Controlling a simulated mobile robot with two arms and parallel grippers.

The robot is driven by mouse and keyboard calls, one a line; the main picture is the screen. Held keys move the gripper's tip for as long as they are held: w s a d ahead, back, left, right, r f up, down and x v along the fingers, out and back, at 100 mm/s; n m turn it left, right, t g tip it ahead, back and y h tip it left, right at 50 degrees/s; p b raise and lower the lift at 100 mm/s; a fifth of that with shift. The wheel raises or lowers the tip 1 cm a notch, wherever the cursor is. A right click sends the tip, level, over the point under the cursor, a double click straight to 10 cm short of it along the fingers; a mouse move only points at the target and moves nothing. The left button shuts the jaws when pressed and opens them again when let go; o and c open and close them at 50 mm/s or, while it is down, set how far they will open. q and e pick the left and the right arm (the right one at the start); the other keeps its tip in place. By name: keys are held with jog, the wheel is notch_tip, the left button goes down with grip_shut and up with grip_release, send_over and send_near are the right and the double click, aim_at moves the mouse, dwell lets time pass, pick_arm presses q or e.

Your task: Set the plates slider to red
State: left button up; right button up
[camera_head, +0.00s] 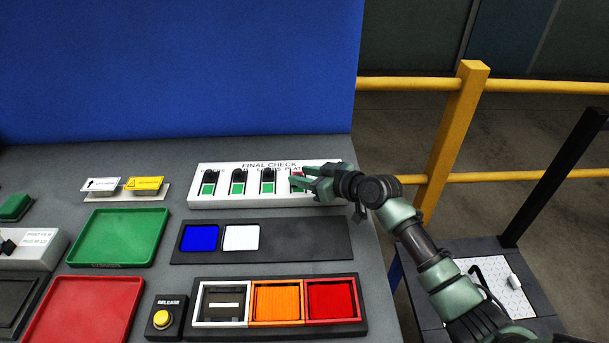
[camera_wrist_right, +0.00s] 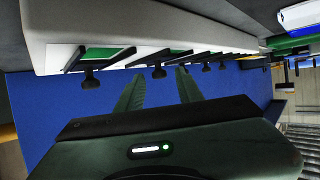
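The white FINAL CHECK panel (camera_head: 228,200) stands at the back right of the desk, with several sliders in a row. The three left sliders show green (camera_head: 238,189). At the rightmost one, under the partly hidden PLATES label, some red (camera_head: 296,183) shows beside my right gripper (camera_head: 304,178), which covers the rest. In the right wrist view the panel (camera_wrist_right: 200,20) is at the top, with black knobs (camera_wrist_right: 158,72) and a green patch (camera_wrist_right: 105,53) near the closest knob. The right fingers (camera_wrist_right: 158,82) are apart, with a knob seen between them; contact is unclear. My left gripper is out of view.
In front of the panel lies a dark tray (camera_head: 300,240) with blue and white tiles, then a three-bin holder (camera_head: 276,325). A RELEASE button box (camera_head: 163,318), green tray (camera_head: 118,238) and red tray (camera_head: 85,310) are to the left. A yellow railing (camera_head: 450,135) stands right of the desk.

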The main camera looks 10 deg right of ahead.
grip_shut()
dwell(1.3)
